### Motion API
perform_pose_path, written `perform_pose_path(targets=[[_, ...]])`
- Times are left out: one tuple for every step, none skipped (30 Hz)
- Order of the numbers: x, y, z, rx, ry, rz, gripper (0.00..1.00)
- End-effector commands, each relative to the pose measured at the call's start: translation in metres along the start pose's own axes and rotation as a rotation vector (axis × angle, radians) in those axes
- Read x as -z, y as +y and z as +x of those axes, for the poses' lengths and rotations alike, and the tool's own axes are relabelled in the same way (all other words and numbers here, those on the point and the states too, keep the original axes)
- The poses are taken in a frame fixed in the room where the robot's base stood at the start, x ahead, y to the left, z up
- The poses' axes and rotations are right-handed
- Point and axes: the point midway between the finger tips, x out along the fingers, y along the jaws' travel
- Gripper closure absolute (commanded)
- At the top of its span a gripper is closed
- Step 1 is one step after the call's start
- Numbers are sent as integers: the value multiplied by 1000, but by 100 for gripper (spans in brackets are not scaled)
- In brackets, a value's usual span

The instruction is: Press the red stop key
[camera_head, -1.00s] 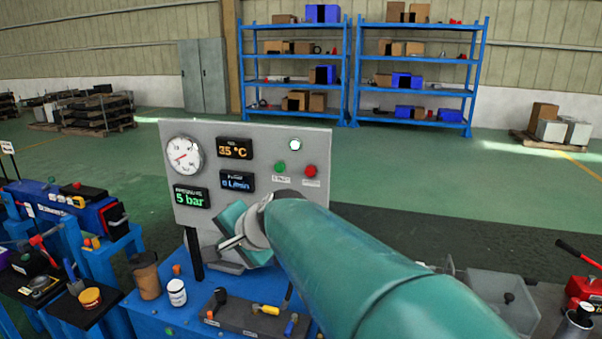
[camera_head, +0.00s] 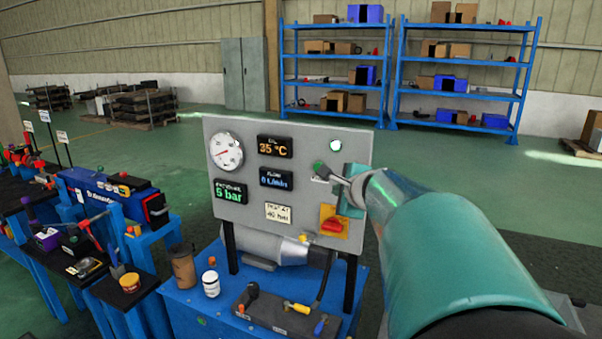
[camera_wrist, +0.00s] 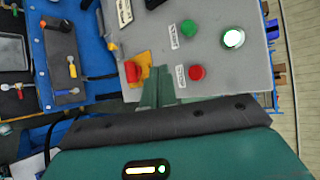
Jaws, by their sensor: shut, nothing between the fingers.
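The red stop key (camera_wrist: 197,73) is a round red button on a grey control panel (camera_head: 246,135). It shows in the wrist view beside a white label, below the green key (camera_wrist: 188,27). In the head view my gripper and arm hide it, while the green key (camera_head: 319,167) shows just left of the gripper. My gripper (camera_wrist: 158,85) is shut and empty in front of the panel, to the left of the red key in the wrist view. It also shows in the head view (camera_head: 350,188). Contact with the panel cannot be told.
A red rotary switch (camera_wrist: 133,72) on a yellow plate sits close to my gripper. The panel also bears a lit white lamp (camera_head: 335,145), a gauge (camera_head: 226,151) and displays. A blue bench (camera_head: 185,310) below holds a cup, a jar and a tool block.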

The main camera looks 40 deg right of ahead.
Motion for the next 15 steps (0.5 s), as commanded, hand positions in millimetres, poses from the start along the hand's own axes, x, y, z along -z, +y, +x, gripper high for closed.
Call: perform_pose_path(targets=[[3,-2,4,-1,1,0,100],[5,-3,7,-3,1,0,100],[8,-6,10,-2,2,0,100],[10,-8,13,-2,2,0,100],[12,-10,16,-2,3,1,100],[15,-13,19,-1,3,0,100],[17,-15,22,-2,2,0,100],[19,-16,25,-3,2,0,100],[21,-20,29,-2,2,-1,100],[24,-21,32,-3,2,0,100],[26,-24,35,-2,2,0,100],[28,-26,38,-1,2,0,100],[30,-28,41,-2,2,1,100],[32,-30,43,-1,1,0,100],[34,-32,46,-2,1,0,100]])
